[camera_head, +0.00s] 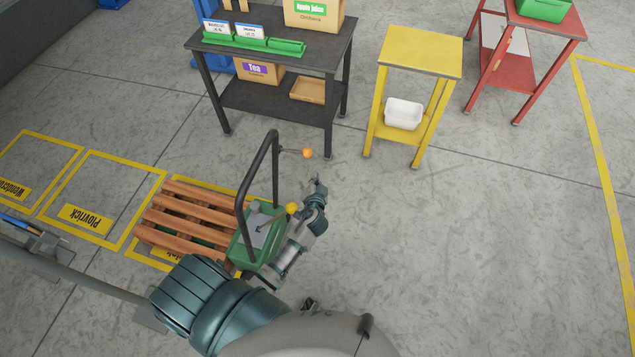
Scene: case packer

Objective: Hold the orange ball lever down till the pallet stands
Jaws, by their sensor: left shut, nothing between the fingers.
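The orange ball lever (307,153) sticks out to the right from the dark handle frame (272,165) of a green pallet jack (247,250). A second lever with a yellow ball (292,208) rises from the jack's green body. The wooden pallet (186,216) sits to the left of the jack, over a yellow floor marking; whether it is raised off the floor I cannot tell. My left gripper (318,183) is shut and empty, just below the orange ball and apart from it. My right gripper is not in view.
A black table (345,50) with boxes, a yellow stand (420,55) with a white bin (403,114), and a red stand (550,27) stand at the back. Yellow marked floor bays (122,238) lie left. The floor at right is clear.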

